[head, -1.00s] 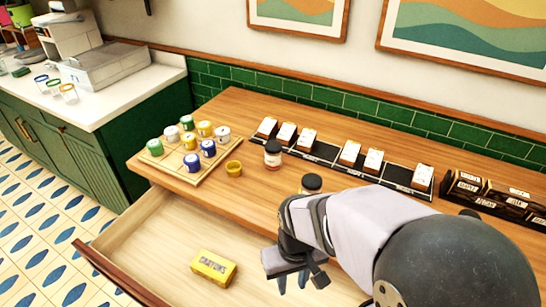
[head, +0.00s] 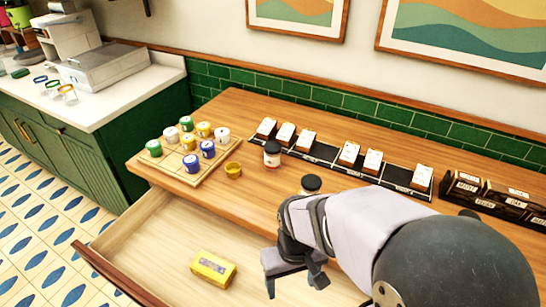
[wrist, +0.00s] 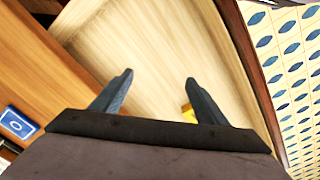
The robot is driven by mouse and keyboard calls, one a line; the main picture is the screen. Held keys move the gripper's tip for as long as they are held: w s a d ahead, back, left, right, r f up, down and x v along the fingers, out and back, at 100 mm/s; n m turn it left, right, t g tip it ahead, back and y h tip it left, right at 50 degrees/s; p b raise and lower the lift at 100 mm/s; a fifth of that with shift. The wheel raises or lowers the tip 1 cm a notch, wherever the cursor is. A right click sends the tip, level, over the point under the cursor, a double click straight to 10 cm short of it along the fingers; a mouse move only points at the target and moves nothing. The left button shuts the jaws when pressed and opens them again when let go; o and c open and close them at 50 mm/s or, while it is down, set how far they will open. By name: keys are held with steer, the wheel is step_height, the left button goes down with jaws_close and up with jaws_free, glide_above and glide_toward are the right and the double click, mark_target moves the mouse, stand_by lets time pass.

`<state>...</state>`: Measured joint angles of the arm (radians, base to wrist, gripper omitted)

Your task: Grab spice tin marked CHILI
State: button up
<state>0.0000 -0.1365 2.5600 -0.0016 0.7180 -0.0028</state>
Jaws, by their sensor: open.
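I cannot read the word CHILI on anything. Small labelled items (head: 285,135) stand in a row on a black rack at the back of the wooden table; their print is too small to read. Dark labelled boxes (head: 466,188) stand at the far right, also unreadable. A dark-lidded jar (head: 272,153) stands in front of the rack, and a second one (head: 311,184) is partly hidden by my arm. My gripper (head: 294,282) is open and empty above the open drawer, well in front of the rack. In the wrist view its fingers (wrist: 155,95) are spread over pale wood.
A yellow crayons box (head: 213,266) lies in the open drawer (head: 165,225), left of my gripper. Several paint pots stand on a wooden board (head: 152,161), with a small yellow pot (head: 233,169) beside it. A blue square (wrist: 17,123) shows in the wrist view.

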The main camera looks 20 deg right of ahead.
steer(key=n+t+h+p, duration=0.2)
steer(key=n+t+p, duration=0.2)
steer(key=t, duration=0.3)
glide_toward(275, 152)
steer(key=s+f, duration=0.2)
steer(key=s, duration=0.9)
steer(key=w+f+m+t+b, duration=0.1)
steer(key=w+f+t+b, duration=0.1)
steer(key=w, duration=0.3)
steer(key=w+d+f+m+t+y+b, duration=0.1)
steer(key=w+f+t+b, duration=0.1)
steer(key=w+b, duration=0.2)
steer(key=w+f+m+t+b, duration=0.2)
steer(key=w+b, duration=0.1)
steer(key=w, duration=0.3)
steer(key=shift+w+d+y, duration=0.2)
steer(key=shift+w+y, duration=0.1)
steer(key=shift+w+t, duration=0.3)
steer(key=shift+w, duration=0.15)
steer(key=shift+p+x, duration=1.2)
steer(key=shift+x, duration=2.4)
steer(key=shift+d+f, duration=0.1)
steer(key=shift+c, duration=0.6)
steer(key=c, duration=1.1)
